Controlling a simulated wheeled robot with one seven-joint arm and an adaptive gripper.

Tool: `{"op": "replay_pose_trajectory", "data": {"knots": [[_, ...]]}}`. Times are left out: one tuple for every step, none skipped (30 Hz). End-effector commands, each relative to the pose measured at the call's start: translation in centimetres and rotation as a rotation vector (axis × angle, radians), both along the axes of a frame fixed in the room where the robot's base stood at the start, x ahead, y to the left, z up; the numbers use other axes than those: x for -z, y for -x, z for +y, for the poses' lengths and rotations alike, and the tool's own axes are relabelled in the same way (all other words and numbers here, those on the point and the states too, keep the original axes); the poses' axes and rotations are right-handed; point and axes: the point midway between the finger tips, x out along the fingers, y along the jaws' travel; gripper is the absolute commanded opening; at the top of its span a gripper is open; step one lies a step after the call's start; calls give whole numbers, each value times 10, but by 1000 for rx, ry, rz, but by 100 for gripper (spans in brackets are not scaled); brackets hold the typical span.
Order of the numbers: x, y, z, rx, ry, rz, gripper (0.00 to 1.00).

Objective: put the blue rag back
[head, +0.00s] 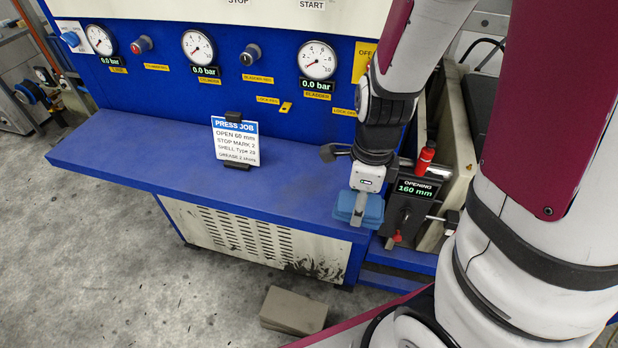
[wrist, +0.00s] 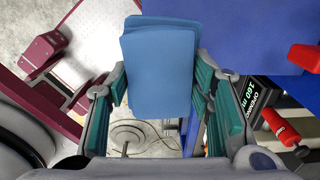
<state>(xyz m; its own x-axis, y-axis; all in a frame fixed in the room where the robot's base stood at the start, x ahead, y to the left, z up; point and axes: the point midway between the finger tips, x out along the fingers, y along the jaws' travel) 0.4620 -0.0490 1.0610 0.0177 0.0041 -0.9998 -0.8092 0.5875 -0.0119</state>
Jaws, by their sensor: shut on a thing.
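The blue rag (head: 371,211) is a folded pad at the front right end of the blue ledge (head: 190,175). In the wrist view the rag (wrist: 160,65) fills the space between the green-padded fingers and reaches forward past them. My gripper (head: 360,207) points down and is shut on the rag; it also shows in the wrist view (wrist: 160,84). I cannot tell whether the rag touches the ledge or hangs just above it.
A display box reading 160 mm (head: 416,188), with a red-handled lever (head: 425,160), stands close right of my gripper. A press job card (head: 235,141) stands on the ledge. Left of my gripper the ledge is mostly clear. A grey block (head: 293,311) lies on the floor.

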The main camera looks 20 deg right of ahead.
Motion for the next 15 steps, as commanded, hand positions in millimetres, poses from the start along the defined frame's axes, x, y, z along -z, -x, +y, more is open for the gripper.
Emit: {"op": "replay_pose_trajectory", "data": {"knots": [[2, -11, 4, -4, 1, 0, 6], [2, -15, 6, -4, 1, 2, 6], [2, -22, 8, -2, 1, 1, 6], [3, -26, 11, -1, 0, 1, 6], [3, -32, 12, -1, 1, 1, 6], [4, -39, 15, -2, 1, 1, 6], [5, -45, 18, -2, 1, 1, 6], [5, -51, 21, -2, 0, 1, 6], [6, -59, 24, -3, 1, 1, 6], [7, -66, 26, -3, 1, 1, 6], [7, -72, 29, -3, 1, 1, 6], [9, -81, 33, -3, 1, 1, 6], [9, -87, 35, -3, 1, 1, 6], [10, -93, 37, -1, 0, 1, 6], [10, -100, 40, -1, 0, 0, 6]]}}
